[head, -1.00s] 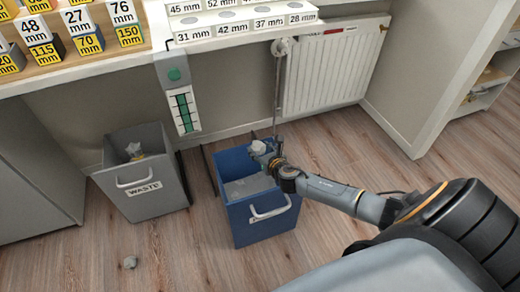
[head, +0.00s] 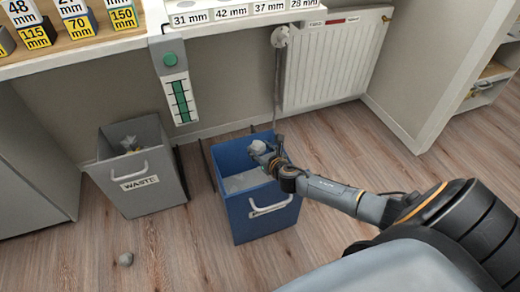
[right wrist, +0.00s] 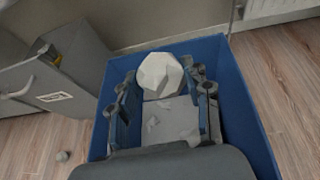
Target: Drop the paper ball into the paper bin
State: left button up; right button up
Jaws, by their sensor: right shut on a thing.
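A crumpled white paper ball (head: 258,147) is held at the tips of my right gripper (head: 266,153). In the right wrist view the paper ball (right wrist: 160,75) sits between the two fingers (right wrist: 160,92). The gripper is over the open top of the blue bin (head: 262,226), which has a pale handle on its front. Pale paper (head: 245,181) lies inside the blue bin, and it also shows below the ball in the right wrist view. My left gripper is not in view.
A grey bin labelled WASTE (head: 155,196) stands left of the blue bin with some rubbish inside. A small grey crumpled ball (head: 125,259) lies on the wooden floor. A shelf (head: 110,62) overhangs behind, and a white radiator (head: 335,60) is on the wall.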

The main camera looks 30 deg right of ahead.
jog(key=o, duration=0.9)
jog(key=v, duration=1.2)
